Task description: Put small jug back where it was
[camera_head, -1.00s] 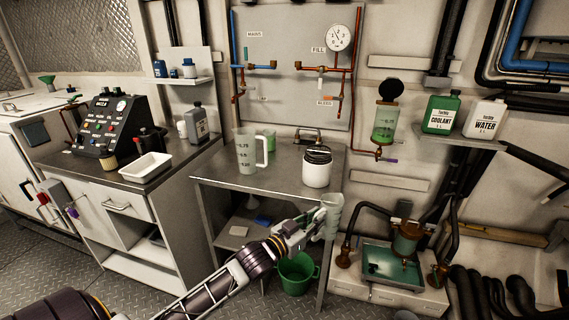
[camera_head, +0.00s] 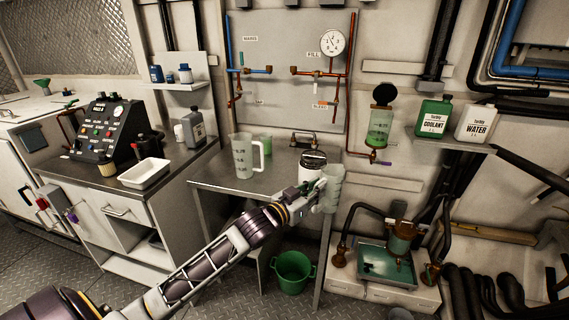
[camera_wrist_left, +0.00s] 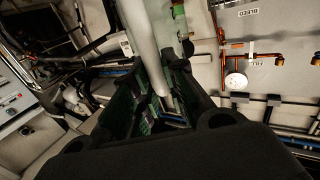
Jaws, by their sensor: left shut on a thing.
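The small jug (camera_head: 331,188), pale and translucent, is held at the front right corner of the steel table (camera_head: 218,180), above table height and roughly upright. My left gripper (camera_head: 313,193) is shut on it from its left side. A larger graduated jug (camera_head: 243,158) stands on the table to the left. My right gripper is not in view.
A white tub with a dark lid (camera_head: 313,159) stands on the table just behind my left gripper, partly hidden. A green cup (camera_head: 264,145) stands behind the larger jug. A green bucket (camera_head: 293,272) is on the floor. The table's middle is clear.

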